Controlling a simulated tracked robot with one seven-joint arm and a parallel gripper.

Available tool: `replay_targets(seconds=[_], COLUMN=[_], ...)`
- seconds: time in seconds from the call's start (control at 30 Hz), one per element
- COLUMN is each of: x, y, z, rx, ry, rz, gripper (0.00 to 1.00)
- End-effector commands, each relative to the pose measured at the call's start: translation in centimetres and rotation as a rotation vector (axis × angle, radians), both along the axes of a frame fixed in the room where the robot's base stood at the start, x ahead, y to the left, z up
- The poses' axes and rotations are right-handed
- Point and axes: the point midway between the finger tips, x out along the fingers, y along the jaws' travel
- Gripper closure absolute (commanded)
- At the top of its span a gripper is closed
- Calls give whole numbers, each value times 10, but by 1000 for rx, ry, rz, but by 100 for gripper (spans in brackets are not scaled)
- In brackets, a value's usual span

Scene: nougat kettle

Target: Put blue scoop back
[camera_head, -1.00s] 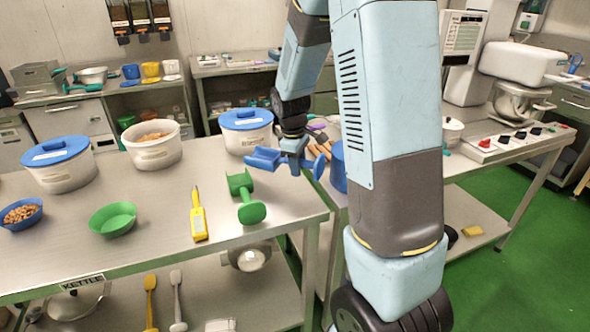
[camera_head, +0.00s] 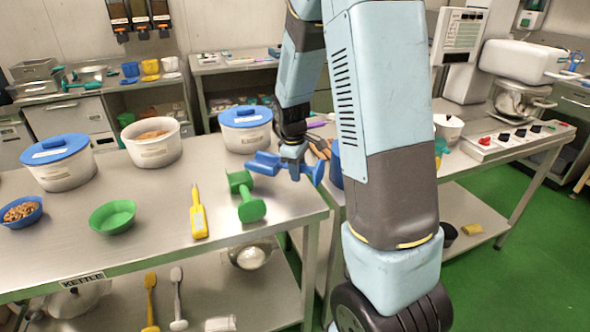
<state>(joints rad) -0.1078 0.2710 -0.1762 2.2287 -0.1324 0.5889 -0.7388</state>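The blue scoop (camera_head: 264,163) is held at my gripper (camera_head: 293,160), above the right end of the steel table (camera_head: 150,215). My gripper looks closed around the scoop's middle, though the fingers are small and partly merge with its blue. The scoop lies roughly level, its open end to the left and its other end to the right near my arm. A green scoop (camera_head: 248,207) lies on the table just below and left of it.
A yellow thermometer-like tool (camera_head: 198,215), a green bowl (camera_head: 113,217), a blue bowl of nuts (camera_head: 20,212) and white tubs, two with blue lids (camera_head: 245,117), stand on the table. Red-knobbed controls (camera_head: 490,143) sit on the right counter. Green floor lies open at right.

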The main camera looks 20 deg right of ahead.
Motion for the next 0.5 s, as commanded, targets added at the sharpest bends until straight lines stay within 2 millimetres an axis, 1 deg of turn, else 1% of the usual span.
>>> replay_targets(seconds=[0.03, 0.23, 0.5], x=[0, 0, 0], y=[0, 0, 1], z=[0, 0, 1], rx=[0, 0, 0], ry=[0, 0, 0], rz=[0, 0, 1], gripper=[64, 45, 44])
